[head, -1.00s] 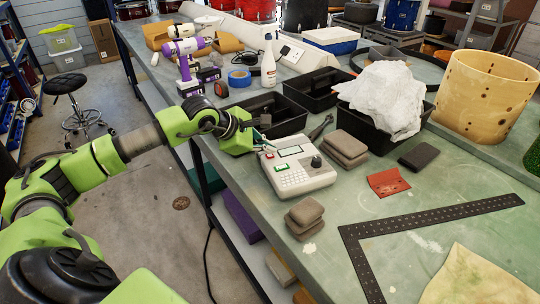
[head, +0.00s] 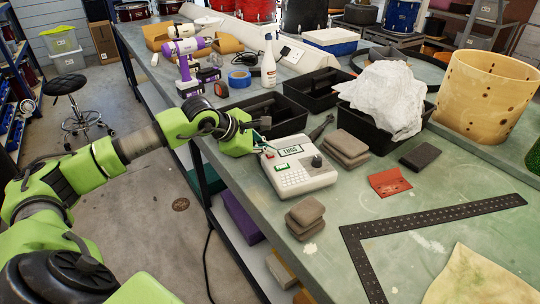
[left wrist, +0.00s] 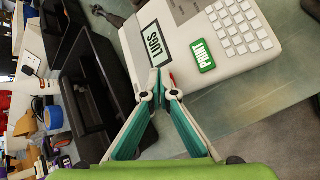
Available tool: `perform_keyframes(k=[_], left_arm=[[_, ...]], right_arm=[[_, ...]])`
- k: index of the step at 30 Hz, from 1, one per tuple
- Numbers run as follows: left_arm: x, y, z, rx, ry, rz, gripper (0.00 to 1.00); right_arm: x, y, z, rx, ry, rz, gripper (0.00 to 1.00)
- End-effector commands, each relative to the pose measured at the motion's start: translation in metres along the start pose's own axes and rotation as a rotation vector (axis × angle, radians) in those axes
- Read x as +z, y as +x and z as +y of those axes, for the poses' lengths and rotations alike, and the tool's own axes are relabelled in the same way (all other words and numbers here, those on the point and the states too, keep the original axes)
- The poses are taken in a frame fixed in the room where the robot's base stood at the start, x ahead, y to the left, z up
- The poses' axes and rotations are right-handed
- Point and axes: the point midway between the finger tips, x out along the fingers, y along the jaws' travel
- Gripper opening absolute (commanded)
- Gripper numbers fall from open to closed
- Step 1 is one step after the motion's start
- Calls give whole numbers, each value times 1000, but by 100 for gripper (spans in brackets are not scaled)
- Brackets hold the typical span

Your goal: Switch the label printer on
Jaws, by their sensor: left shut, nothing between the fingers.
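The label printer (head: 305,177) is a pale box on the green bench. Its display (head: 290,151) is lit with dark text, which reads "LUGS" in the left wrist view (left wrist: 158,44). A green "PRINT" button (left wrist: 201,54) and white keys (left wrist: 243,28) are on its top, and a dark knob (head: 317,161) shows in the head view. My left gripper (head: 262,147) is at the printer's far left corner. In the left wrist view its fingers (left wrist: 158,90) come together, empty, beside a small red part (left wrist: 172,80) at the printer's edge. They partly hide it, and I cannot tell if they touch it. My right gripper is not in view.
Black trays (head: 279,113) stand behind the printer, one holding a crumpled white cloth (head: 385,98). Sanding blocks (head: 305,214) lie in front, and more (head: 346,148) lie to the right. A red sheet (head: 389,182) and a black metal square (head: 440,217) lie further right.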

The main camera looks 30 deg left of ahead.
Motion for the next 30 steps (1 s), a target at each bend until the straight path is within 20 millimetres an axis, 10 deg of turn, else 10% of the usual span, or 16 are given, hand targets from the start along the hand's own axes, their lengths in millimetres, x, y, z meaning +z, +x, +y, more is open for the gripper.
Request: perform_keyframes(k=[30], left_arm=[[15,-20,15,1,0,-1,0]], right_arm=[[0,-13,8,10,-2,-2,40]])
